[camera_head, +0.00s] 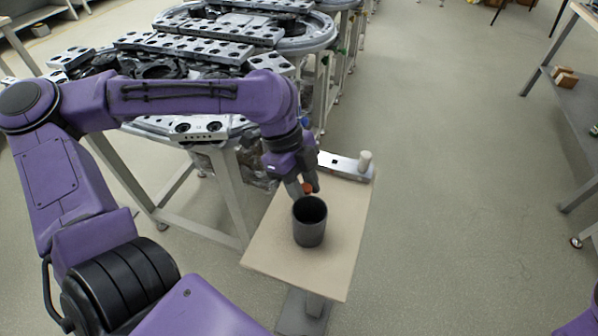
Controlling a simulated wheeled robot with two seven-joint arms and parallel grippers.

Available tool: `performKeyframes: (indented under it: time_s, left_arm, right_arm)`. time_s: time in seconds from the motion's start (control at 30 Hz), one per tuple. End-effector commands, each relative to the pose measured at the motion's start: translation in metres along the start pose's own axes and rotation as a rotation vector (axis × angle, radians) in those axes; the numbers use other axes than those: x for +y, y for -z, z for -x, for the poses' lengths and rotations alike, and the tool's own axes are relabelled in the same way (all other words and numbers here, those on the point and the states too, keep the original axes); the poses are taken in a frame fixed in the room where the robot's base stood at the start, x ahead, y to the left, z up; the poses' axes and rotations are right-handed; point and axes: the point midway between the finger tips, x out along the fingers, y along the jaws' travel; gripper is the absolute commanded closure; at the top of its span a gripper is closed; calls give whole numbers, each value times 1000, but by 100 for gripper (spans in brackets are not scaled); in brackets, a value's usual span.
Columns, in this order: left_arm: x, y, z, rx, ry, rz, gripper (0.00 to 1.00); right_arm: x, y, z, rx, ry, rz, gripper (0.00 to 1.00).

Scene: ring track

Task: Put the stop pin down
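My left gripper (303,186) points down over the small beige table, just behind the rim of a dark grey cup (309,232). A small orange-red piece, which I take to be the stop pin (308,188), shows at its fingertips. The fingers look closed on it, and the rest of the pin is hidden by the fingers and possibly the cup. The cup stands upright and open at the top. I cannot tell whether the pin is over the cup or behind it. My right gripper is not in view.
The small table (277,248) has bare room around the cup. A metal bar (340,166) with a pale upright peg (365,160) lies along its back edge. The ring track (200,127) stands behind to the left. A shelf (575,95) is at the right; open floor lies between.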

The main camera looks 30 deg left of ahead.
Motion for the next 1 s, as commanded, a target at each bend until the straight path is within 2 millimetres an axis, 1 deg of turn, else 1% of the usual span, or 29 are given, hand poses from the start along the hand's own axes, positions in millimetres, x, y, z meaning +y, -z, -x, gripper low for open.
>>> performKeyframes:
  time_s: [0.1,0.3,0.43,0.5,0.6,1.0]
  left_arm:
    - [-2,2,28,2,8,0,65]
    - [-1,1,80,1,8,0,65]
    - [-1,0,104,0,5,1,65]
    - [0,0,112,0,4,1,65]
    - [0,0,117,1,3,1,65]
    - [-1,1,116,1,1,-2,65]
  right_arm:
    - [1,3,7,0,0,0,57]
    - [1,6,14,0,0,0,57]
    - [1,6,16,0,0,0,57]
    - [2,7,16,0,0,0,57]
    - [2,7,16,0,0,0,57]
    - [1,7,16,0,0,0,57]
